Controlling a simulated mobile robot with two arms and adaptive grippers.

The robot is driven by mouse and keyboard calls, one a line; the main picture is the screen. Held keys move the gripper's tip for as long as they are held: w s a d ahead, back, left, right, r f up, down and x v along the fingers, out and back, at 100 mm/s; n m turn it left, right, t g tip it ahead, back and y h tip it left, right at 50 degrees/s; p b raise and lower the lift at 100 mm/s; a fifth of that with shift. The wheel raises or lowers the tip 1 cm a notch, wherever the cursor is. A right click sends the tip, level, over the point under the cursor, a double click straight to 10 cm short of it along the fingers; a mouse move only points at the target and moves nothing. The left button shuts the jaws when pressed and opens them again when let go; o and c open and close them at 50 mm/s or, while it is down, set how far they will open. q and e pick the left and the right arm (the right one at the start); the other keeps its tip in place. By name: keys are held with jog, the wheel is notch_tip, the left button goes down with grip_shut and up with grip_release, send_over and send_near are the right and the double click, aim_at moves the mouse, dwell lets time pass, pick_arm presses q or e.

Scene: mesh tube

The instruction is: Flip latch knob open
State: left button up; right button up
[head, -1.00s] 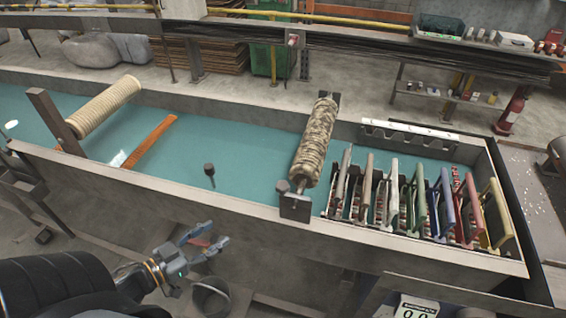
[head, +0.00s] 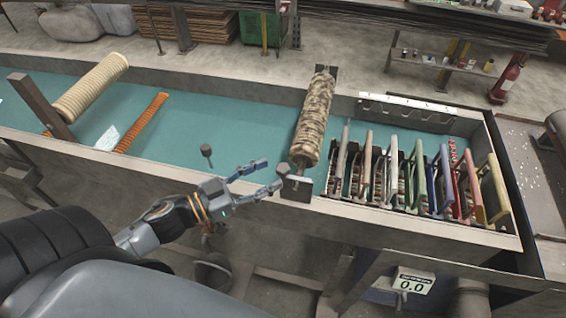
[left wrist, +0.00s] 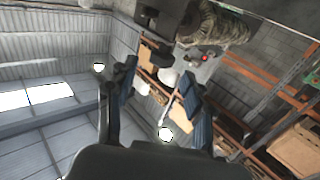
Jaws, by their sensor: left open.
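A mottled mesh tube (head: 313,120) lies on a roller across the teal trough in the head view. A metal end bracket (head: 296,188) holds its near end at the trough's front wall. A small rounded grey knob (head: 283,169) shows beside this bracket; I take it for the latch knob. My left gripper (head: 271,174) is open and empty, with its fingertips pointing right, close to the knob. I cannot tell whether they touch. In the left wrist view my open fingers (left wrist: 158,74) show below the mesh tube (left wrist: 218,24). My right gripper is out of view.
A dark knob on a stem (head: 206,151) stands left of the gripper. Several coloured frames (head: 445,190) stand in a row at the trough's right end. A cream roll (head: 90,88) and an orange bar (head: 143,123) lie left.

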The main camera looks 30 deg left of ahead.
aim_at(283, 168)
pick_arm(q)
jog(key=shift+p+x, duration=0.6)
jog(key=shift+x, duration=1.9)
grip_shut()
